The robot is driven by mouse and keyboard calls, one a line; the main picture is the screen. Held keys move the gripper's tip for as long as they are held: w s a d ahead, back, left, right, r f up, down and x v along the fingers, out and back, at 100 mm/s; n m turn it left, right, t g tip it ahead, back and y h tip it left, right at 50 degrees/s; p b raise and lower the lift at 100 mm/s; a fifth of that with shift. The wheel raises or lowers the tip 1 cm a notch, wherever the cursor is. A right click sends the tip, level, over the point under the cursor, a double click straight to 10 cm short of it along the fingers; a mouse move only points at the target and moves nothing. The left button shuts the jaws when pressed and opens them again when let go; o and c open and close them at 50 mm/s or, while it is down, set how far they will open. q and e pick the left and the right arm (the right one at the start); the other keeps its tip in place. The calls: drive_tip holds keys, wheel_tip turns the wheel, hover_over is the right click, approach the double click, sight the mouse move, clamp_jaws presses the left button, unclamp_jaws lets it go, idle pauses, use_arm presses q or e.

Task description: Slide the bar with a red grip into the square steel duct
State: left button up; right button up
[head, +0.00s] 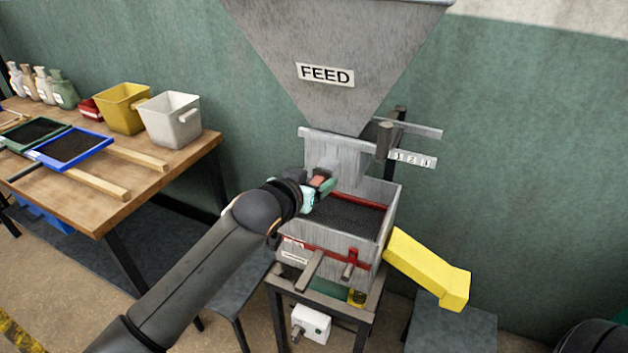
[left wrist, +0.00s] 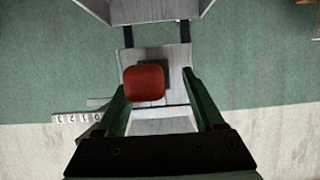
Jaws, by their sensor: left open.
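The bar's red grip (head: 318,182) shows at my left gripper (head: 321,189), in front of the grey steel duct (head: 345,158) under the hopper. In the left wrist view the red grip (left wrist: 145,83) lies between the two green fingers of my left gripper (left wrist: 155,82), nearer the left finger. The fingers are spread, with a gap to the right of the grip. The bar behind the grip is hidden, so I cannot tell how far it sits in the duct (left wrist: 178,63). My right gripper is out of view.
The grey FEED hopper (head: 335,40) hangs above an open sieve box (head: 393,205) with a yellow chute (head: 428,268). A number plate (head: 414,160) is right of the duct. A wooden table (head: 192,150) at left carries bins and framed sieves.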

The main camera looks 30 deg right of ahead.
use_arm(q)
drive_tip(key=shift+s+d+r+h, duration=0.3)
drive_tip(key=shift+s+d+r, duration=0.1)
drive_tip(key=shift+d+r, duration=0.1)
drive_tip(key=shift+f, duration=0.1)
drive_tip(key=shift+s+a, duration=0.1)
drive_tip(key=shift+s, duration=0.05)
drive_tip(key=shift+s+a, duration=0.2)
drive_tip(key=w+v, duration=0.1)
drive_tip(key=v, duration=1)
drive_tip(key=shift+s+a, duration=0.3)
drive_tip(key=shift+a, duration=0.35)
